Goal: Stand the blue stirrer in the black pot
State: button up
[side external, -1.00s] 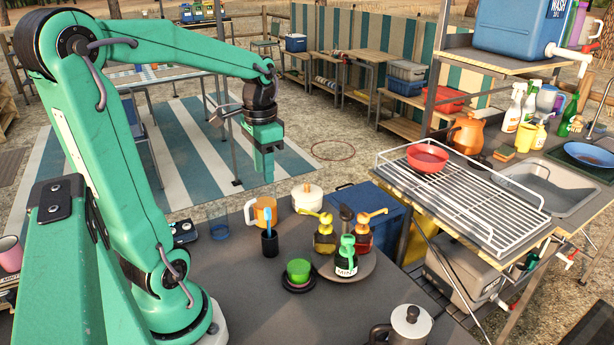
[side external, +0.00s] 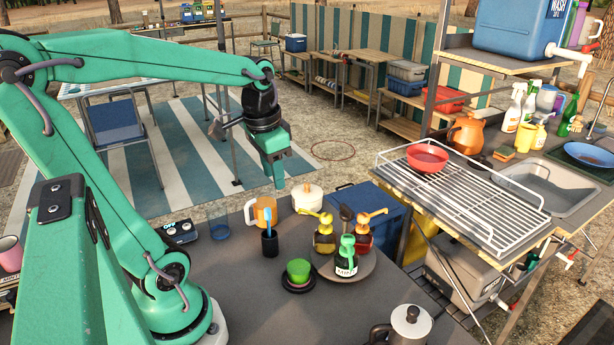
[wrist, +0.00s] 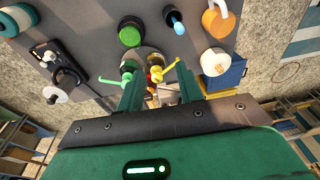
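The blue stirrer (side external: 268,222) stands upright in the black pot (side external: 270,245), its blue top above the rim. In the wrist view the stirrer (wrist: 176,24) shows near the top, over the dark pot (wrist: 172,12); its lower end is hidden inside. My gripper (side external: 279,184) is in the air behind and above the table items, apart from the pot and stirrer. In the wrist view its two fingers (wrist: 160,90) are spread, with nothing held between them.
An orange mug (side external: 264,211) and a white lidded pot (side external: 307,198) stand behind the black pot. The table's front middle is clear.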

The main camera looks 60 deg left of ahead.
jog(key=s+d+r+t, duration=0.1)
jog(key=s+d+t, duration=0.2)
jog(key=d, duration=0.6)
jog(key=shift+d+t+h, duration=0.3)
jog(key=shift+t, duration=0.2)
dwell(0.7)
